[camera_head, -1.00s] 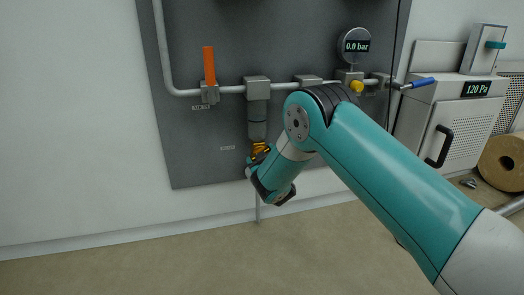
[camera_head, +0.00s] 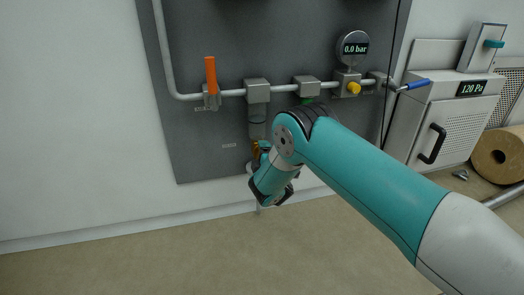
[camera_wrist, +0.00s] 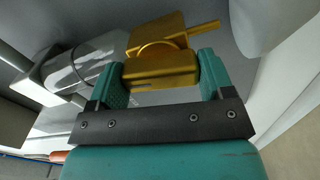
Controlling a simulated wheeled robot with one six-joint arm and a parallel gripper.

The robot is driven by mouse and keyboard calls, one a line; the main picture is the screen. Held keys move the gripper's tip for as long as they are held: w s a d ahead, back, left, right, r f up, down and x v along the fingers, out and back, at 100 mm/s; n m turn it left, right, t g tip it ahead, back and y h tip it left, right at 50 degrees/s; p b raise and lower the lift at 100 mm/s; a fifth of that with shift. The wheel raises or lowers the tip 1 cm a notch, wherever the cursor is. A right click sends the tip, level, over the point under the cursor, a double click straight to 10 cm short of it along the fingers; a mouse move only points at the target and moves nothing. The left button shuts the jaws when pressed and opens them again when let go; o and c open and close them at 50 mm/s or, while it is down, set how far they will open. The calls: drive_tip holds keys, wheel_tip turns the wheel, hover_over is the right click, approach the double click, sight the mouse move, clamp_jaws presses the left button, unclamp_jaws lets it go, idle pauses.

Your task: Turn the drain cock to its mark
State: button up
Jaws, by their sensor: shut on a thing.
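The yellow drain cock (camera_wrist: 158,62) sits between the two teal fingers of my gripper (camera_wrist: 162,75) in the wrist view, and the gripper is shut on it. A thin yellow lever sticks out from the cock toward the upper right there. In the head view the cock (camera_head: 256,150) shows as a small yellow patch below the grey filter bowl (camera_head: 257,121). My gripper (camera_head: 259,155) is at the cock, and my wrist hides much of it. I cannot make out the mark in either view.
A cabinet reading 120 Pa (camera_head: 470,88) stands right. The floor in front is clear.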

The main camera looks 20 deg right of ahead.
drive_tip(key=shift+n+p, duration=0.5)
drive_tip(key=shift+n, duration=0.5)
drive_tip(key=o, duration=0.9)
drive_tip(key=shift+s, duration=0.1)
drive_tip(key=s+p, duration=1.7)
drive_tip(key=p, duration=0.8)
drive_tip(key=shift+s+p, duration=0.15)
drive_tip(key=shift+p, duration=0.15)
